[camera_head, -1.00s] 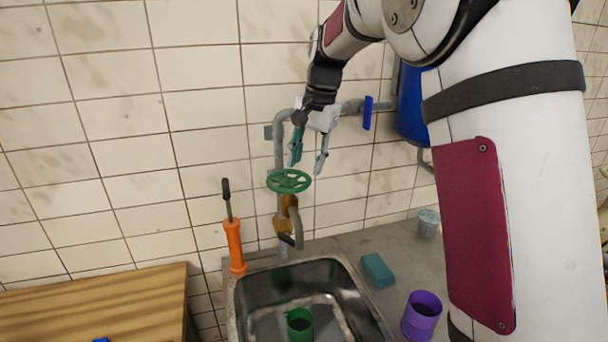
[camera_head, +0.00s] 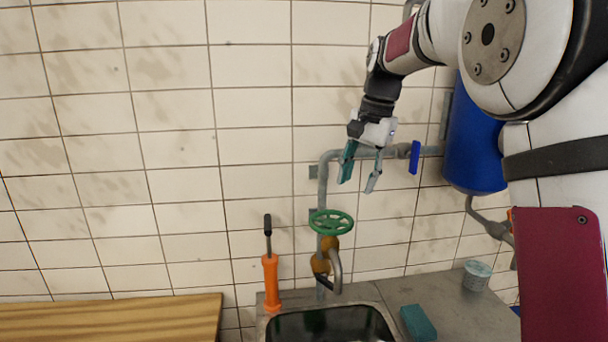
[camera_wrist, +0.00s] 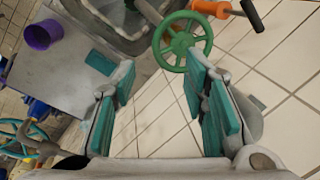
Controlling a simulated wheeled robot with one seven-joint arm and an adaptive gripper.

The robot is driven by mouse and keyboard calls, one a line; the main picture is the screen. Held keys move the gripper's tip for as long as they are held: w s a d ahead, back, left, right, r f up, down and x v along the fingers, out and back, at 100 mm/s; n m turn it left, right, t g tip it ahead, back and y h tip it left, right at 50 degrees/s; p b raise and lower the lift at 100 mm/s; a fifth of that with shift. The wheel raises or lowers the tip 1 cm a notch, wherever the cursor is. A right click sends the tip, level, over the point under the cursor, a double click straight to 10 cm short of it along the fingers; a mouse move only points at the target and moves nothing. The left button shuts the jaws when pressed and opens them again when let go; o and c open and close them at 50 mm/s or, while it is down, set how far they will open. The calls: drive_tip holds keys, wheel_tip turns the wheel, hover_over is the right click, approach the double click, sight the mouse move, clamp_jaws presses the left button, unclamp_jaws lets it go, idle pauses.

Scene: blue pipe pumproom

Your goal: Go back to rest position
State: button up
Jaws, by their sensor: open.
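My gripper (camera_head: 359,176) is open and empty in the head view, in front of the tiled wall and a little above and to the right of the green valve wheel (camera_head: 331,222). Its two teal-padded fingers point down. In the wrist view my gripper (camera_wrist: 160,100) shows both fingers apart, with the green wheel (camera_wrist: 182,42) beyond the fingertips. The fingers look clear of the wheel. My arm comes in from the upper right of the head view.
A grey pipe with a blue handle (camera_head: 415,158) runs behind my gripper, near a blue tank (camera_head: 473,135). Below are an orange-handled tool (camera_head: 271,283), the sink (camera_head: 330,325), a teal block (camera_head: 418,322) and a cup (camera_head: 476,275). A purple cup (camera_wrist: 42,35) stands on the counter.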

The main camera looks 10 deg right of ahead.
drive_tip(key=s+a+r+n+t, duration=0.1)
drive_tip(key=s+n, duration=0.1)
drive_tip(key=s, duration=0.7)
drive_tip(key=s+r+n+t, duration=0.1)
drive_tip(key=s+r+n, duration=0.15)
drive_tip(key=s, duration=0.65)
drive_tip(key=s+f+n+t+h, duration=0.1)
drive_tip(key=s+f+n, duration=0.4)
drive_tip(key=s, duration=0.9)
wheel_tip(320, 180, down, 3)
drive_tip(key=shift+a+r+t+h, duration=0.1)
drive_tip(key=shift+a+t+h, duration=0.2)
drive_tip(key=shift+t, duration=0.2)
